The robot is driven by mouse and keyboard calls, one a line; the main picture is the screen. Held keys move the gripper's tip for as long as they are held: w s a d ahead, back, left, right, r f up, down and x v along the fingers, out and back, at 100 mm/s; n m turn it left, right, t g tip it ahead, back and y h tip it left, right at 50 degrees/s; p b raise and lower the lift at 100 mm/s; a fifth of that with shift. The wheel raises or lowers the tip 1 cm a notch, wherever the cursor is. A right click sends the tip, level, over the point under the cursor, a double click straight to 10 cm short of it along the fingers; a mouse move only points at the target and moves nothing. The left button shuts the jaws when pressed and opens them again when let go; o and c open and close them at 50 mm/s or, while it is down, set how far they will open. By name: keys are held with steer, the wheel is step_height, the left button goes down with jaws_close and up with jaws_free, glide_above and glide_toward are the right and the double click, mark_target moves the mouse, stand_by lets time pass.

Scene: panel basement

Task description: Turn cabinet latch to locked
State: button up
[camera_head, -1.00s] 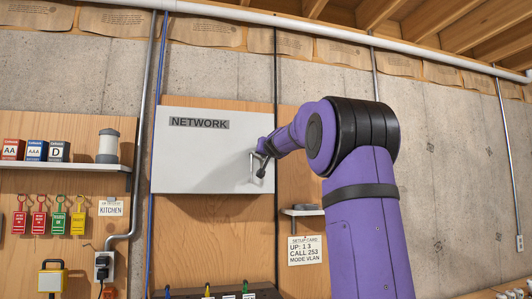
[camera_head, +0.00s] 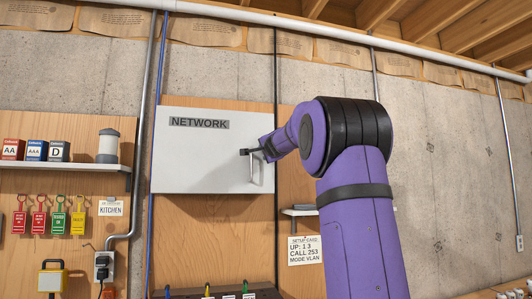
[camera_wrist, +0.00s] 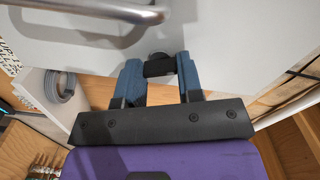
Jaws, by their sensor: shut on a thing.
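The white cabinet door labelled NETWORK (camera_head: 190,165) looks shut in the head view. A silver bar handle (camera_head: 256,172) stands on its right part, and it also shows at the top left of the wrist view (camera_wrist: 80,10). My gripper (camera_head: 264,150) is at the door's right edge, just above the handle. In the wrist view its blue fingers (camera_wrist: 160,72) are closed around a small black latch piece (camera_wrist: 160,66) at the door face. In the head view a dark end (camera_head: 245,152) points left beside the handle. The fingers hide part of the latch, and I cannot read its lock marking.
A shelf with battery boxes (camera_head: 35,150) and a canister (camera_head: 108,146) is at left, above hanging tags (camera_head: 58,218). A small shelf (camera_head: 300,212) and a setup card (camera_head: 304,251) are below right. A cable coil (camera_wrist: 60,86) shows at left in the wrist view.

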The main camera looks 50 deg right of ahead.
steer(key=shift+m, duration=2.2)
steer(key=o, duration=0.9)
steer(key=shift+o, duration=0.2)
steer(key=shift+s, duration=0.1)
steer(key=v, duration=1)
steer(key=shift+s+a, duration=0.2)
steer(key=shift+s, duration=0.05)
